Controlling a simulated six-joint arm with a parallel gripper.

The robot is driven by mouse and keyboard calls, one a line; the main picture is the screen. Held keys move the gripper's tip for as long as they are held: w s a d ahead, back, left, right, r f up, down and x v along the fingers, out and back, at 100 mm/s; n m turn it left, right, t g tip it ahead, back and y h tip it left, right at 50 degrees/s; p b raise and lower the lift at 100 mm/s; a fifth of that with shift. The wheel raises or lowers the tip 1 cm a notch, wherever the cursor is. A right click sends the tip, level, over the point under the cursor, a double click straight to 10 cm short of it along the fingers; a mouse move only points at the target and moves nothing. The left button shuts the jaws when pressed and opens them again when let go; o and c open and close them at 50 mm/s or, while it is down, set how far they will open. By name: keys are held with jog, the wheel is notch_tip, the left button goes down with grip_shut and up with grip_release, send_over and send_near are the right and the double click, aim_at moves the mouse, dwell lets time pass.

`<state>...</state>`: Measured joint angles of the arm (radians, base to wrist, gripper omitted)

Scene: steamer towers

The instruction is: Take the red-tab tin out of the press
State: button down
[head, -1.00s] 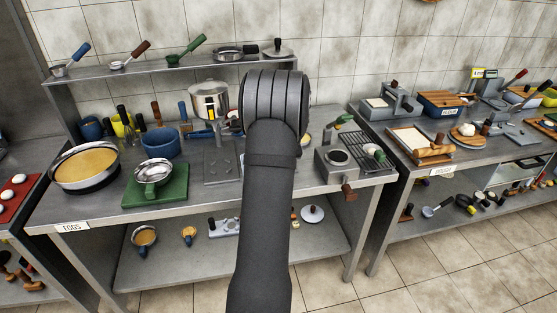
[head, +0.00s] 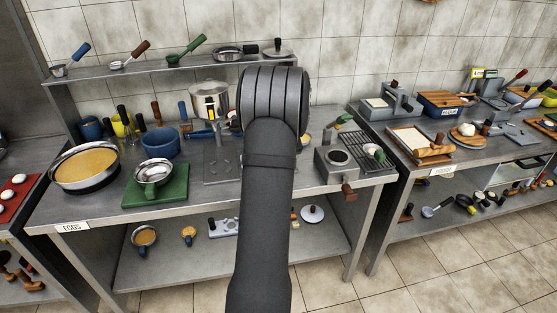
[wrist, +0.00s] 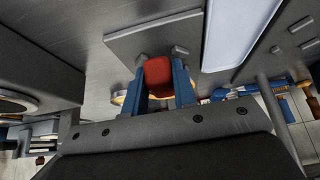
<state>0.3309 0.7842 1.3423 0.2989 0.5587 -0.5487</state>
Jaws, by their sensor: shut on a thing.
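In the wrist view my gripper (wrist: 158,92) has its two blue fingers closed on a red block-like tab (wrist: 157,72). A curved gold edge (wrist: 119,98) shows beside and behind the fingers and seems to belong to the tin; the rest of its body is hidden. A flat grey plate (wrist: 136,43) with small raised pegs lies just beyond the tab. In the head view my own arm hides the gripper, the tab and the tin. I cannot tell from these views whether the tin touches the press.
In the head view a grey block with a round top opening (head: 338,158) stands right of my arm. A wire rack (head: 372,158) is beside it. A blue pot (head: 160,143) and a green board (head: 155,190) stand left. A shelf (head: 140,73) runs behind.

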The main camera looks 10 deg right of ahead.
jog(key=shift+r, duration=2.45)
